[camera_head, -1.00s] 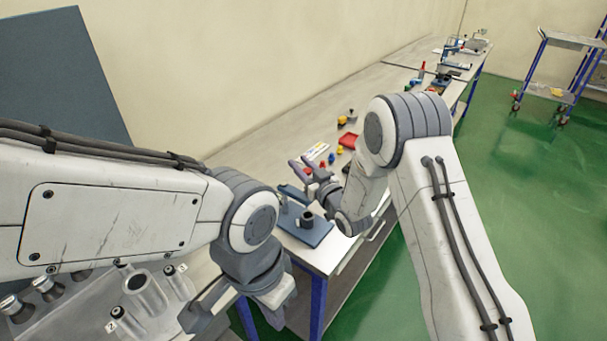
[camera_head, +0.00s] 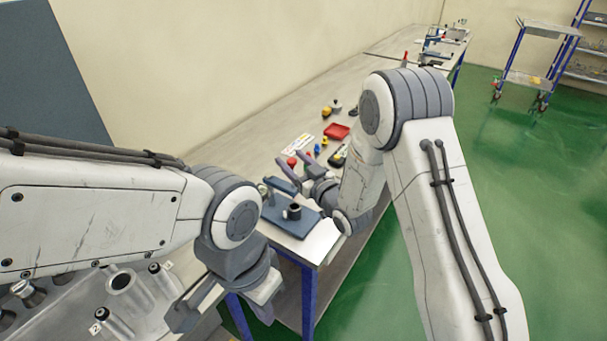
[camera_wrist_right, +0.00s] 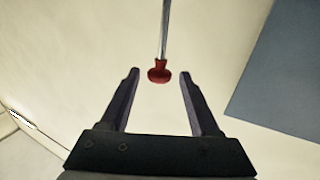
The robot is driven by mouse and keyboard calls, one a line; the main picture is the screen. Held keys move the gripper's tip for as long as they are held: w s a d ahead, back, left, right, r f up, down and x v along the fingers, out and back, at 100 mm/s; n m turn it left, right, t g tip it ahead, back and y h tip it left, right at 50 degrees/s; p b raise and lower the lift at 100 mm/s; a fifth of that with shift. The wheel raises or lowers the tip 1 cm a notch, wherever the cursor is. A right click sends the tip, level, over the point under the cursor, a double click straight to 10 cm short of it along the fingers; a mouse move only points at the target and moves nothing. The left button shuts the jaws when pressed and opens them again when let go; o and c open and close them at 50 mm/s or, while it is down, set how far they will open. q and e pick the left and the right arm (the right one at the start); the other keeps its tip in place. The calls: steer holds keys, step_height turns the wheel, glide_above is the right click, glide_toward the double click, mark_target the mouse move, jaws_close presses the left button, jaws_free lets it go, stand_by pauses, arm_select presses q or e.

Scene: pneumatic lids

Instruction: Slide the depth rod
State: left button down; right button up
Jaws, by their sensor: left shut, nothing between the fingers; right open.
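A metal rod with a red knob (camera_wrist_right: 158,72) comes down from the top edge of the right wrist view; I take it to be the depth rod. The knob lies between the tips of my right gripper (camera_wrist_right: 158,78), which is open and not touching it. In the head view my right gripper (camera_head: 296,170) is above the near end of the bench, close to a blue fixture (camera_head: 290,221) with a dark cup (camera_head: 293,211).
A grey fixture with cylinders (camera_head: 121,283) is at the lower left. A cart (camera_head: 545,34) stands on the green floor at upper right.

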steer(key=b+v, duration=0.2)
steer(key=v, duration=0.4)
steer(key=shift+s, duration=0.3)
steer(key=shift+d, duration=0.15)
steer(key=s+a+f+g+h, duration=0.25)
steer(key=s+g+h, duration=0.25)
steer(key=s+g, duration=0.3)
steer(key=s+d+r+g+h, duration=0.1)
steer(key=s+g, duration=0.2)
steer(key=s, duration=0.9)
steer(key=s+d+r+g+h, duration=0.1)
steer(key=s+g, duration=0.3)
steer(key=s, duration=0.9)
steer(key=shift+d+n+h, duration=0.4)
steer(key=shift+d+h, duration=0.4)
steer(key=shift+d, duration=0.05)
